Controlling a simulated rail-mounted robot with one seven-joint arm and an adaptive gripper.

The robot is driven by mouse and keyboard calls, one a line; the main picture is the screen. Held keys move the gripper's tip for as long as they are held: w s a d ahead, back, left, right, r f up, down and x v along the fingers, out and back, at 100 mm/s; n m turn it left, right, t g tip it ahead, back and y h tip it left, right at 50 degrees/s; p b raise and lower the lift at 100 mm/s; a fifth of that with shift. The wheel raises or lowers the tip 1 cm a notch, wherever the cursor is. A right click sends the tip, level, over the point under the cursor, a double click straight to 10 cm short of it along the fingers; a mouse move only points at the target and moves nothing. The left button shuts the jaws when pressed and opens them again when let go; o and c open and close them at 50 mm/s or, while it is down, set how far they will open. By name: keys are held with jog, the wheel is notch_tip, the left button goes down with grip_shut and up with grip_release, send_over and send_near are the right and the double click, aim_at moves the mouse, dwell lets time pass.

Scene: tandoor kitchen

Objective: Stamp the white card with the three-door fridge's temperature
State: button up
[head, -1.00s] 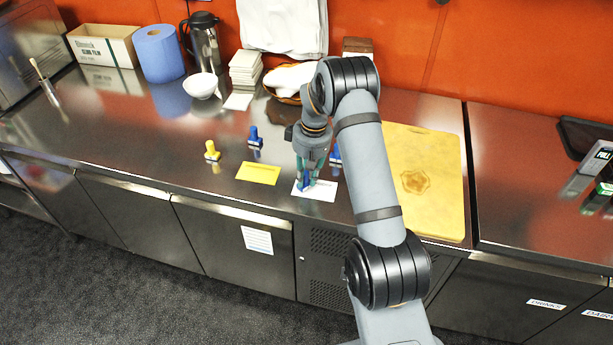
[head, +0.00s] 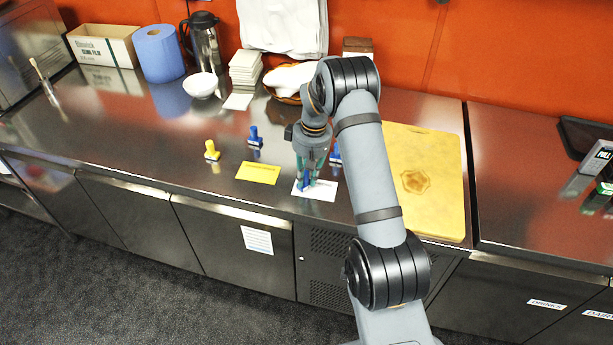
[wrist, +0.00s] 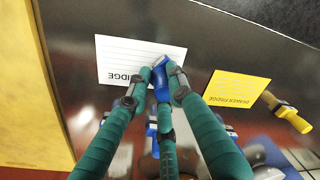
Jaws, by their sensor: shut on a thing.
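The white card (head: 324,191) lies on the steel counter near its front edge. In the wrist view the white card (wrist: 125,62) shows ruled lines and a heading ending in "IDGE", partly covered. My gripper (head: 306,180) points down over the card and is shut on a blue stamp (wrist: 160,80). The stamp's end is over the card's edge near the heading; I cannot tell whether it touches. A yellow card (head: 258,173) lies to the left. A yellow stamp (head: 211,151), a blue stamp (head: 254,136) and another blue stamp (head: 336,153) stand behind the cards.
A yellow cutting board (head: 432,165) lies right of my arm. A white bowl (head: 201,85), a stack of pale squares (head: 244,68), a flask (head: 204,42) and a blue roll (head: 159,53) stand at the back. A printed sheet (head: 257,240) is on a cabinet door. The counter's left front is clear.

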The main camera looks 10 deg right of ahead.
jog(key=shift+s, duration=0.1)
dwell(0.3)
jog(key=shift+r+p, duration=2.5)
jog(key=shift+r, duration=1)
